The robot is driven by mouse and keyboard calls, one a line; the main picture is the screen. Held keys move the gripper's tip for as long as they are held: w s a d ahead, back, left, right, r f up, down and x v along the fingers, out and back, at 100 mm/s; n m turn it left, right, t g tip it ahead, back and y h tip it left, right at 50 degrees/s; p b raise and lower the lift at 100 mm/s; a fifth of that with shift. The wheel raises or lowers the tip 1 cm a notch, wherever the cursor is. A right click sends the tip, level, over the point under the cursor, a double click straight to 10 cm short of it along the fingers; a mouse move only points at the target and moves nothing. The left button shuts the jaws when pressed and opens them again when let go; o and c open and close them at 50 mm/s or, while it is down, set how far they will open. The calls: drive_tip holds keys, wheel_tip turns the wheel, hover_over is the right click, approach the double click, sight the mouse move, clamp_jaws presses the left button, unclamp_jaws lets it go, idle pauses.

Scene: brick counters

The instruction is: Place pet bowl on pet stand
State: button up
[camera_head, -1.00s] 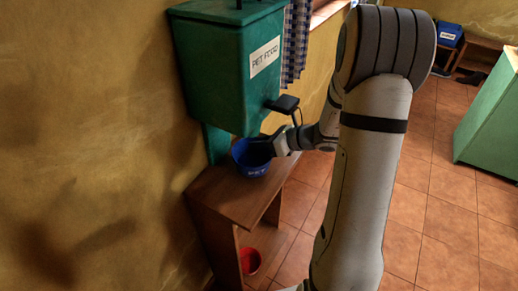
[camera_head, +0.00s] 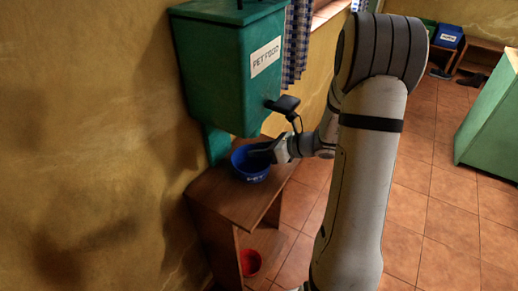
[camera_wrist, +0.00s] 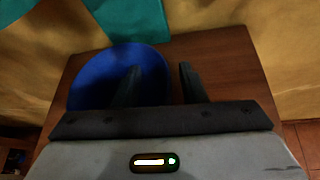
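The blue pet bowl (camera_head: 249,174) sits upright on the wooden pet stand (camera_head: 228,203), below the green pet food box. In the wrist view the bowl (camera_wrist: 92,82) lies left of centre on the brown stand top (camera_wrist: 232,75). My gripper (camera_head: 258,153) is at the bowl's right side. In the wrist view my gripper (camera_wrist: 160,66) has its fingers apart, with the left finger over the inside of the bowl and the right finger outside its rim. A gap shows between the rim and the right finger.
The green pet food box (camera_head: 225,75) hangs on the wall close above the bowl. A red bowl (camera_head: 250,262) is on the lower level of the stand. A green cabinet (camera_head: 490,130) stands at the right. Tiled floor is open between.

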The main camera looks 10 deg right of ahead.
drive_tip(key=p+v, duration=0.1)
drive_tip(key=v, duration=1)
drive_tip(key=shift+s, duration=0.2)
drive_tip(key=shift+d+r, duration=0.1)
